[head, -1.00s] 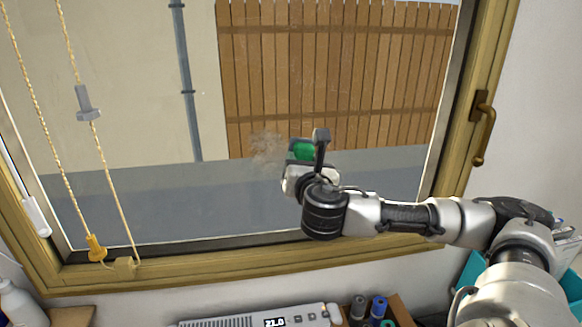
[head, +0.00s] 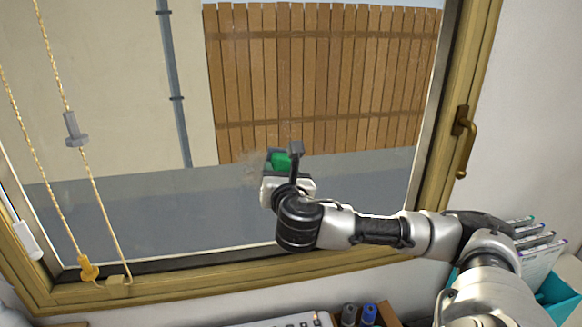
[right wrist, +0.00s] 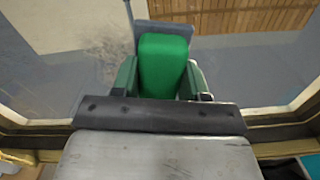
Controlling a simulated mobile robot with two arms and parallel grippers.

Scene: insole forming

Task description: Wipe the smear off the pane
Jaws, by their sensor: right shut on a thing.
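The pane (head: 110,205) fills most of the head view. A faint grey-brown smear (head: 250,168) shows on it, just left of my right gripper. In the right wrist view the smear (right wrist: 100,60) is a dark speckled patch left of the held thing. My right gripper (head: 280,160) is shut on a green block with a grey plate, a wiper (right wrist: 164,65), up at the glass. I cannot tell whether the wiper touches the pane. The gripper hides part of the pane. My left gripper is not in view.
Two cords (head: 88,170) with a grey toggle and a yellow end hang at the left. A brass handle (head: 463,140) sits on the right frame. A teal bin (head: 560,285) stands lower right, and dark and blue rolls (head: 369,313) at the bottom.

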